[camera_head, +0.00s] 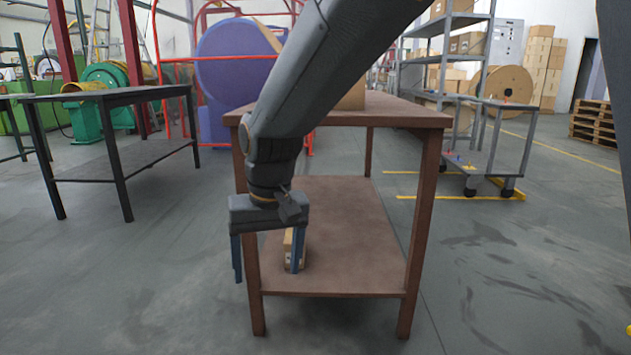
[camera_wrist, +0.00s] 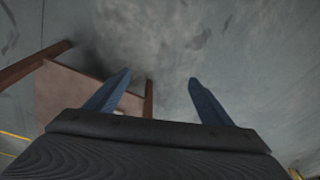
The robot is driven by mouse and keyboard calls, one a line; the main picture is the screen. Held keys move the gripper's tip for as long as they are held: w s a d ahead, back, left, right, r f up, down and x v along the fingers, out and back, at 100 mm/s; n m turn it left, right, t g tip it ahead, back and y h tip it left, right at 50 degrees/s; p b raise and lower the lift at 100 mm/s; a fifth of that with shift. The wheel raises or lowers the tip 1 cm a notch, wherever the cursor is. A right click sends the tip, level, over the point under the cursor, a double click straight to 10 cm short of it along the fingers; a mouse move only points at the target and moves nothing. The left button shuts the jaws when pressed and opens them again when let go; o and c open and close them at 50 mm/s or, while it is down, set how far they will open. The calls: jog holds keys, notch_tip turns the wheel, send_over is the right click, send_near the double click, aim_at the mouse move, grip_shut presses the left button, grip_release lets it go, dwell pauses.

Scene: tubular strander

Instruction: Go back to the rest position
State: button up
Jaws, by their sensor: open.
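My gripper (camera_head: 267,255) hangs pointing down in front of the near left corner of a brown two-level table (camera_head: 335,283). Its two blue fingers are apart with nothing between them. In the wrist view the open fingers (camera_wrist: 158,85) point at bare grey floor, and the table (camera_wrist: 85,95) shows at left. A small cardboard box (camera_head: 290,247) stands on the table's lower shelf, partly hidden behind my right finger. My arm crosses in front of the table top.
A larger box (camera_head: 352,97) sits on the table top, partly behind my arm. A black table (camera_head: 110,95) stands at left, a grey cart (camera_head: 490,130) at right. Shelving (camera_head: 450,50) and pallets (camera_head: 591,122) stand farther back. The floor (camera_head: 530,270) at front right is clear.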

jog(key=s+d+r+n+g+p, duration=0.15)
jog(key=s+d, duration=0.25)
jog(key=s, duration=0.8)
jog(key=s+d+r+n+p, duration=0.15)
jog(key=s+d, duration=0.25)
jog(key=s, duration=0.8)
jog(key=d+r+m+p, duration=0.2)
jog(key=d+r+p, duration=0.4)
jog(key=r+p, duration=0.3)
jog(key=d+r+m+p, duration=0.2)
jog(key=d+r+p, duration=0.5)
jog(key=p, duration=0.9)
jog(key=d+r+m+h+p, duration=0.1)
jog(key=d+r+m+p, duration=0.1)
jog(key=d+r+p, duration=0.5)
notch_tip(320, 180, up, 5)
jog(key=p, duration=0.5)
jog(key=shift+w+d+r+m+p, duration=0.15)
jog(key=shift+d+r+m+p, duration=0.05)
jog(key=shift+m+p, duration=0.2)
